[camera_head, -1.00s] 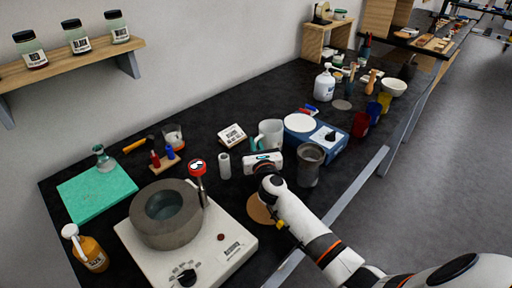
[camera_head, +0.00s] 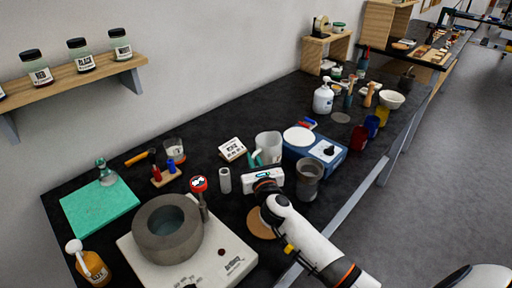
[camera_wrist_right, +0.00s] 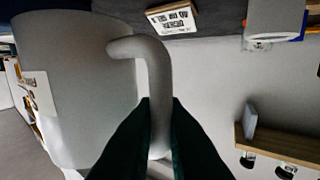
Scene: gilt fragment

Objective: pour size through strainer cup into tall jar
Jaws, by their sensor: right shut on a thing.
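A pale grey jug (camera_head: 268,146) with a handle stands out mid-table in the head view, left of a blue device. It fills the left of the wrist view (camera_wrist_right: 80,85), where a label shows on its side. My right gripper (camera_head: 256,159) is shut on the jug's handle; its dark green fingers close around it in the wrist view (camera_wrist_right: 158,125). I cannot tell whether the jug touches the table. A dark grey cylinder (camera_head: 309,180) with a wider top stands right of my gripper, possibly the strainer cup on the tall jar; its inside is unclear. My left gripper is out of view.
The blue device (camera_head: 318,160) with a white round plate stands behind the cylinder. A hotplate (camera_head: 238,265) bearing a grey pot (camera_head: 150,235) is at front left. A small white cylinder (camera_head: 224,181) stands left of my gripper. Bottles and cups crowd the back right.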

